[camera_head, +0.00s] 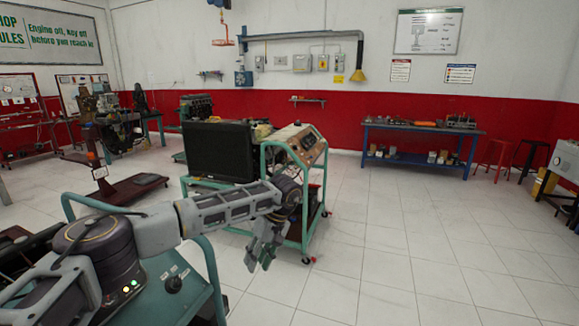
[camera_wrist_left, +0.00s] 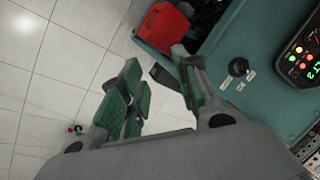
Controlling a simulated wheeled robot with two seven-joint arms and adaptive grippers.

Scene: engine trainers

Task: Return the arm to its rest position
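My left arm (camera_head: 230,206) reaches in from the left, stretched out to the right over a teal engine trainer. My left gripper (camera_head: 260,258) hangs at its end, pointing down, in front of a second teal trainer frame (camera_head: 303,215). In the left wrist view the two green-padded fingers (camera_wrist_left: 157,62) stand apart with nothing between them, so the gripper is open and empty. My right arm and gripper are not in view.
In the left wrist view, a teal panel (camera_wrist_left: 225,65) with a black knob (camera_wrist_left: 238,67) and a red part (camera_wrist_left: 165,27) lie close beyond the fingers. A blue workbench (camera_head: 420,130) stands against the back wall. White tiled floor on the right is clear.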

